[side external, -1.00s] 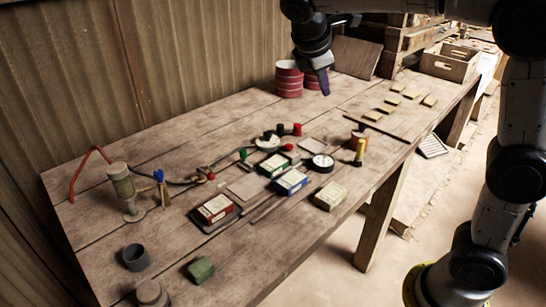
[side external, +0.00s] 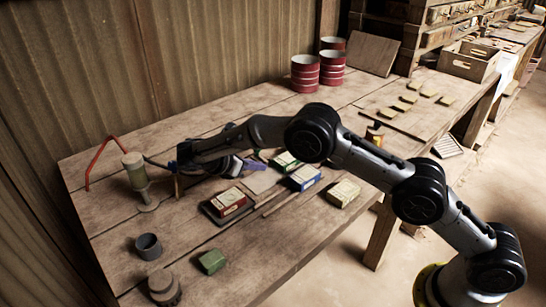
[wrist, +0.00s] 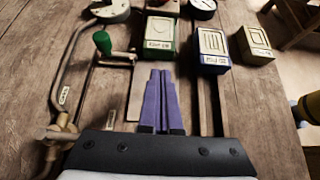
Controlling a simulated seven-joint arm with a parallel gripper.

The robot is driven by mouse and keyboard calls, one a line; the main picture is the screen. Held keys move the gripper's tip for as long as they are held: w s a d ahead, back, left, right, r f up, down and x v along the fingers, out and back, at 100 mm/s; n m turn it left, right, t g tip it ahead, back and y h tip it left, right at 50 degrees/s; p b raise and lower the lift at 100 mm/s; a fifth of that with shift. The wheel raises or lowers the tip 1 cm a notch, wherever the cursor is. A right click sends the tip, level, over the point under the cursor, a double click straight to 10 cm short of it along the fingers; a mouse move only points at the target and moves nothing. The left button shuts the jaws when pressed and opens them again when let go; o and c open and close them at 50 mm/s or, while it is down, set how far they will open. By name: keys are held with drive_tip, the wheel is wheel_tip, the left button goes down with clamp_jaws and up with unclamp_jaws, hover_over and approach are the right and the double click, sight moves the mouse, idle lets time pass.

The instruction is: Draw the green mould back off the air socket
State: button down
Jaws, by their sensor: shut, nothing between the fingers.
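The green mould (wrist: 159,36), a green box with a pale top plate, sits beyond my fingertips in the wrist view. In the side view it (side external: 286,163) is partly hidden behind my arm. My gripper (wrist: 158,72) has its purple fingers together with nothing between them, pointing at the mould's near face. It looks a little short of the mould; I cannot tell its height above the bench. In the side view my gripper (side external: 251,167) is low over the bench. The air socket is not clearly visible, so I cannot tell how the mould sits on it.
The blue mould (wrist: 213,48) and the cream mould (wrist: 256,44) stand right of the green one. A green-knobbed valve (wrist: 102,43) and curved pipe (wrist: 62,70) are on the left. The red mould (side external: 228,201) and a green block (side external: 212,262) lie nearer the side camera.

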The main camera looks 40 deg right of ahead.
sight(287, 159)
drive_tip(key=d, duration=1.1)
drive_tip(key=shift+d, duration=0.35)
drive_tip(key=shift+a+f, duration=0.15)
drive_tip(key=shift+f, duration=0.7)
drive_tip(key=shift+f, duration=0.1)
